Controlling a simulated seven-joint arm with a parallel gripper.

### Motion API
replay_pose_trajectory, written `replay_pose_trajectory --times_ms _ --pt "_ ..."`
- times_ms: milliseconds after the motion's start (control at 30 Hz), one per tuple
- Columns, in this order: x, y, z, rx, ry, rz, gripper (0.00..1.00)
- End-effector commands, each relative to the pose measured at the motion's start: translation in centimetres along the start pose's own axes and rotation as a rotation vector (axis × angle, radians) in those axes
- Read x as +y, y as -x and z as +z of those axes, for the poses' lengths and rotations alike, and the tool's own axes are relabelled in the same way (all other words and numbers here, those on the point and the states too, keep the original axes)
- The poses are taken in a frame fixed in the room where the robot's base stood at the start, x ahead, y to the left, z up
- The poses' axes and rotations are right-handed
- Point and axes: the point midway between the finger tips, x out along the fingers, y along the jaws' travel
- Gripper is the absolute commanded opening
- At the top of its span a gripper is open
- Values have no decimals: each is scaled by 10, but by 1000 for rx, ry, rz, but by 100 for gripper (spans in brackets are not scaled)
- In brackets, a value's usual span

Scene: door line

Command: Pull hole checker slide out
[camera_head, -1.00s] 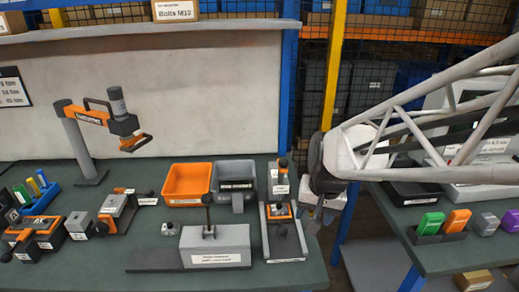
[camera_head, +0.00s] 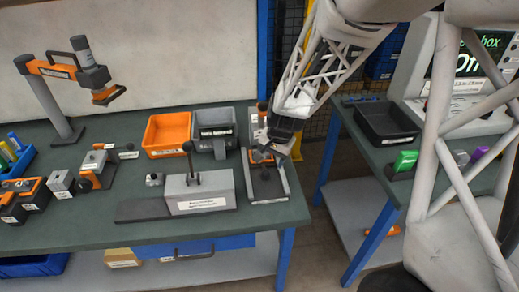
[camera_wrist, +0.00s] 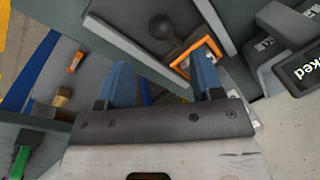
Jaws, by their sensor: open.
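A fixture with a dark base and pale side rails (camera_head: 284,180) stands near the right end of the green bench. It carries an orange frame (camera_head: 262,156) and a black ball knob; the wrist view shows the orange frame (camera_wrist: 181,62) and the knob (camera_wrist: 162,25). My gripper (camera_head: 284,146) is above the right side of this fixture. In the wrist view my gripper (camera_wrist: 162,78) has its two blue fingers apart with nothing held between them. The knob lies beyond the fingertips. Labels are too small to read, so I cannot tell which part is the hole checker slide.
A grey block (camera_head: 205,198) with an upright black-knobbed lever stands left of the fixture. An orange bin (camera_head: 166,131) and a grey bin (camera_head: 213,118) are behind. A gap separates the bench from the right table, which holds a black tray (camera_head: 386,121).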

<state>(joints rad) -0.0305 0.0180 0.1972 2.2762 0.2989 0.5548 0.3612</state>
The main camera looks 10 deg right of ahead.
Motion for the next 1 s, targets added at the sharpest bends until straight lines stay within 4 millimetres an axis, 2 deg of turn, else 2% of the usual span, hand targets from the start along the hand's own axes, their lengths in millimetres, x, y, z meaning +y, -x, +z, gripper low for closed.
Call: replay_pose_trajectory --times_ms 133,667,1000 --pt "-2 -6 -3 -3 -11 1 60" --pt "-2 -10 -3 -3 -12 1 60" --pt "-1 -36 -2 -4 -13 2 60"
